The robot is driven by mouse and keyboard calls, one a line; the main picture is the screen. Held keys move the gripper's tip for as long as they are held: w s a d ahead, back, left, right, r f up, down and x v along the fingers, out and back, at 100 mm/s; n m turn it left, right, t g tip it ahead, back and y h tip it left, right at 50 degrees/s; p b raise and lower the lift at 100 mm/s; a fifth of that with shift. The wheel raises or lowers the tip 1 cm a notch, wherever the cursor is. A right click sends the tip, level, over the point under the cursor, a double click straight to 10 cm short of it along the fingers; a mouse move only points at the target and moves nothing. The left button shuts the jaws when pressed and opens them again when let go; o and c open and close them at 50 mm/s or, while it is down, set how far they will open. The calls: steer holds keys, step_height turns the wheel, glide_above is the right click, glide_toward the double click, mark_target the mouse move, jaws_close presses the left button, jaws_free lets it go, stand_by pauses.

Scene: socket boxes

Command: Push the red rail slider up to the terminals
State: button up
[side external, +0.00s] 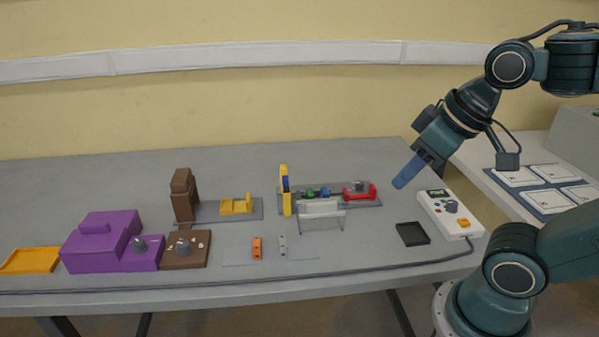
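The red rail slider (368,194) sits at the right part of a grey rail base (375,204), with a grey knob-like part on it. A green terminal (310,193) and a blue terminal (324,193) stand on the same base, left of the slider, with a visible gap between. A yellow and blue upright piece (286,193) stands at the base's left end. My gripper (400,183) hangs tilted in the air to the right of the slider, apart from it. Its blue fingers overlap in this view, so their opening is hidden.
A clear stand (320,217) is in front of the rail. A black tray (412,234) and a white meter (450,214) lie to the right. Brown (184,195), purple (100,240) and yellow (237,205) pieces stand left. A cable runs along the front.

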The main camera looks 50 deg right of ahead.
steer(key=w+d+r+m+g, duration=0.1)
steer(key=w+d+m, duration=0.1)
steer(key=w+d, duration=0.45)
steer(key=m+g, duration=0.4)
steer(key=m, duration=0.3)
glide_above(373, 186)
step_height(373, 186, down, 14)
steer(key=shift+f, duration=0.15)
step_height(373, 186, down, 14)
steer(key=shift+s+r, duration=0.1)
steer(key=shift+r, duration=0.1)
jaws_close()
